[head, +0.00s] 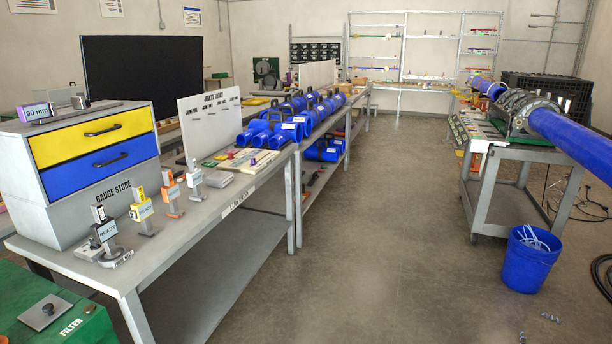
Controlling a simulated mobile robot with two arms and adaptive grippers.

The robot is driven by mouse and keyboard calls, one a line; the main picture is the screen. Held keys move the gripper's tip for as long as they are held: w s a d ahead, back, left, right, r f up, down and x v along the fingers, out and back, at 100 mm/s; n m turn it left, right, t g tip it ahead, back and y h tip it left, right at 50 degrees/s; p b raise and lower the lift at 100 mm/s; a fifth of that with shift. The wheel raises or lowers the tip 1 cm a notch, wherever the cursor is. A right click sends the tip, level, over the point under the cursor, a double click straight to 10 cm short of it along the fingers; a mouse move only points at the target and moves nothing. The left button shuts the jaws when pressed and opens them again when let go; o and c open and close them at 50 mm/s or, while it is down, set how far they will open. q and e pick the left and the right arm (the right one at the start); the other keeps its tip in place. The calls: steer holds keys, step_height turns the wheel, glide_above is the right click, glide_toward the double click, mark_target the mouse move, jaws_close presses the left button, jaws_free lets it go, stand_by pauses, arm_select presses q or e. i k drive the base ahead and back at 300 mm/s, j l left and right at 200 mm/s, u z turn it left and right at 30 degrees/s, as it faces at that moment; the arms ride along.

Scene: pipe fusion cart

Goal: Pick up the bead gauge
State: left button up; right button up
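Several small gauge-like pieces stand on little metal stands on the near grey bench. The nearest ones carry small pale labels, too small to read surely. A purple and grey piece marked 90 mm (38,113) lies on top of the gauge store cabinet (50,199). I cannot tell which of these is the bead gauge. Neither of my grippers is in view.
The cabinet has a shut yellow drawer (95,136) and a shut blue drawer (112,160). Blue pipe fittings (290,128) stand farther along the bench. A blue bucket (528,258) and the pipe cart (508,185) are at right. The floor between is mostly clear.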

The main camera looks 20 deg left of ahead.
mark_target(194, 177)
steer(key=i+u, duration=0.1)
steer(key=i, duration=0.55)
steer(key=i+l+u, duration=0.1)
steer(key=i, duration=0.55)
steer(key=i+l+u, duration=0.1)
steer(key=i, duration=0.55)
